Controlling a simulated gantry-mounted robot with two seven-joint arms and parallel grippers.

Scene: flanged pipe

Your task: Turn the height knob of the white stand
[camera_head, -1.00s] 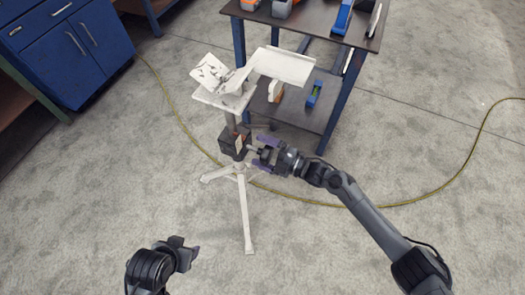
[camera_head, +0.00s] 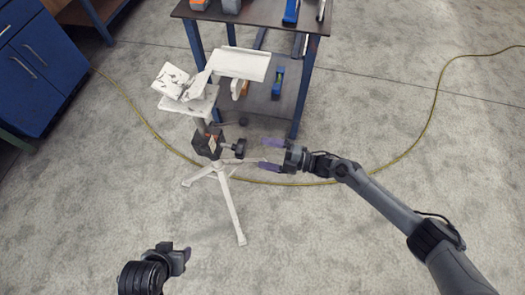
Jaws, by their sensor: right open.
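The white stand (camera_head: 231,207) stands upright on its splayed legs on the floor left of centre. A dark block (camera_head: 208,143) sits on its column, and the black height knob (camera_head: 239,148) sticks out from the block's right side. A white flanged pipe (camera_head: 239,64) rests on top of the stand. My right gripper (camera_head: 268,155) is open to the right of the knob, its purple-tipped fingers pointing left, with a gap to the knob. My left gripper (camera_head: 184,254) is low in the picture, away from the stand; its finger opening is not clear.
A dark work table (camera_head: 254,15) with blue legs stands behind the stand, with tools on top and a lower shelf (camera_head: 264,108). Blue cabinets (camera_head: 35,70) are at the upper left. A yellow cable (camera_head: 419,137) crosses the floor. The floor at right is open.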

